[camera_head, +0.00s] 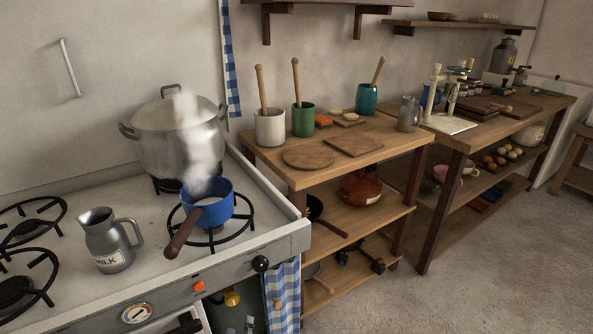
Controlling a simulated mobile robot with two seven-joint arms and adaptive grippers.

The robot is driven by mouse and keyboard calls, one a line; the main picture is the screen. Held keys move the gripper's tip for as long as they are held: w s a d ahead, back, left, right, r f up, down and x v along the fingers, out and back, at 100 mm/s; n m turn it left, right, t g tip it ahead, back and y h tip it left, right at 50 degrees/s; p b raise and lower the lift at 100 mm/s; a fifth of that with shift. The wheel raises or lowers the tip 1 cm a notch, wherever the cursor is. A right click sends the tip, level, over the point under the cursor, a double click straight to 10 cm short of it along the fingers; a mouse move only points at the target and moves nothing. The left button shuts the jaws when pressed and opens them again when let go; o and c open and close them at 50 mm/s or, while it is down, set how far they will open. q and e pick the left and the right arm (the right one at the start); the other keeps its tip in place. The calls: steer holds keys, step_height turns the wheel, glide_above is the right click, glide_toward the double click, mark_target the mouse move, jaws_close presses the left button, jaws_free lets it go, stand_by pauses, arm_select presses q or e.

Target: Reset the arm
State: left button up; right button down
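Neither of my grippers nor arms shows in the head view. A blue saucepan (214,209) with a brown handle stands on the front right burner, and steam rises from it. A grey metal jug labelled MILK (109,243) stands upright on the stove top (152,225), left of the saucepan. A large lidded steel pot (178,143) stands on the burner behind the saucepan.
Two empty burners (24,220) are at the left. A longer bench (492,137) stands farther right. The floor (490,275) in front is clear.

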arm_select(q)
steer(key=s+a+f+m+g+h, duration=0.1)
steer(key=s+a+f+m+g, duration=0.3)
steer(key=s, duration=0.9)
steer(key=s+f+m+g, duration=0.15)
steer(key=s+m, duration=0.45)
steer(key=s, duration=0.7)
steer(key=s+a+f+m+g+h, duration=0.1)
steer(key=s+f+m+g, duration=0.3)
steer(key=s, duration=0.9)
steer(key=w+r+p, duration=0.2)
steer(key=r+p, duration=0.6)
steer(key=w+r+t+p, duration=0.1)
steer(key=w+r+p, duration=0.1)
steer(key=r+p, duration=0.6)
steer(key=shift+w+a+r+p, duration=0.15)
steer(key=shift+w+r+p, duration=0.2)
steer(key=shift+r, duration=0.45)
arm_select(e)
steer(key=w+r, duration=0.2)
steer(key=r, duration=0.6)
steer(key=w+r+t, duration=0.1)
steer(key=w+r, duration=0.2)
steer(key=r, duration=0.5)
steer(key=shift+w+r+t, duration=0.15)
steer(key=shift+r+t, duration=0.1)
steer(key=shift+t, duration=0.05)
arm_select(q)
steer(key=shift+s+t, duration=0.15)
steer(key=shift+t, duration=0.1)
